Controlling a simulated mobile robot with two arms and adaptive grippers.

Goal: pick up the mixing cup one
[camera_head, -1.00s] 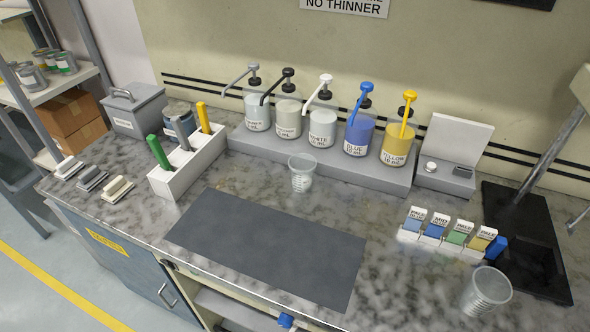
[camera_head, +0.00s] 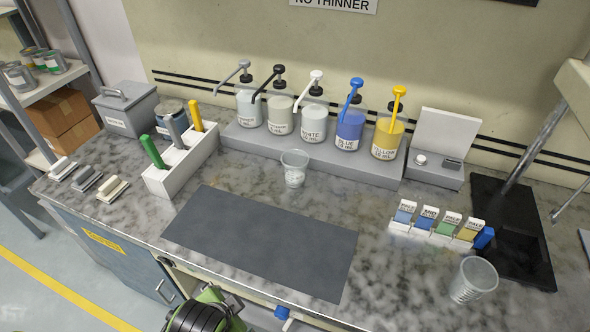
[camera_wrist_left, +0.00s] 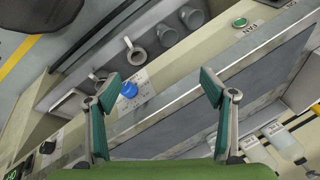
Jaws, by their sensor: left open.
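Two clear, ribbed mixing cups stand upright on the marbled counter. One cup (camera_head: 294,170) is at the middle, in front of the pump bottles; the other cup (camera_head: 473,280) is at the front right, near the black stand. The pictures do not tell which is number one. My left gripper (camera_wrist_left: 160,84) is open and empty in the left wrist view, over the counter's front edge, with no mixing cup between its fingers. In the head view only a green and black part of my arm shows at the bottom; the fingers are hidden. My right gripper is not in view.
A dark mat (camera_head: 262,245) lies flat and bare in front of the middle cup. Pump bottles (camera_head: 351,130) stand on a grey riser behind it. A white holder (camera_head: 180,165) with colored handles is left; small labeled blocks (camera_head: 446,228) are right. A blue knob (camera_wrist_left: 128,89) is below the counter edge.

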